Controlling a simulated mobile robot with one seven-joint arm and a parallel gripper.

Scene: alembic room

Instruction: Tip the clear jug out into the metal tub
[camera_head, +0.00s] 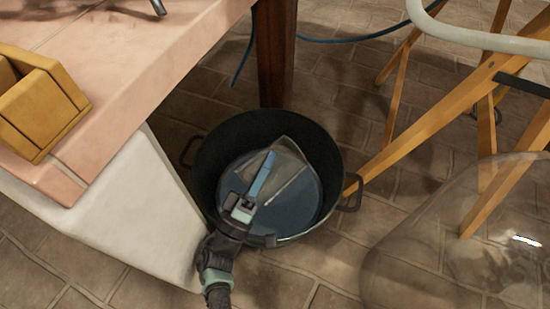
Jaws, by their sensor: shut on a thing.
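The dark metal tub (212,158) stands on the brick floor in the middle of the view, with a loop handle on each side. A blue-grey round area shows at its bottom; I cannot tell if it is liquid. My gripper (246,203) reaches in over the near rim and is shut on the clear jug (290,165). The jug shows only as a faint see-through outline over the tub's opening, and it looks tilted. A pale blue strip runs along it from my gripper. Its contents cannot be made out.
A pink-tiled counter (135,75) with a white base stands at the left, bearing a yellow-brown box (40,105). A dark wooden post (275,55) is behind the tub. Wooden trestle legs (430,120) and a large clear glass vessel (440,245) are at the right.

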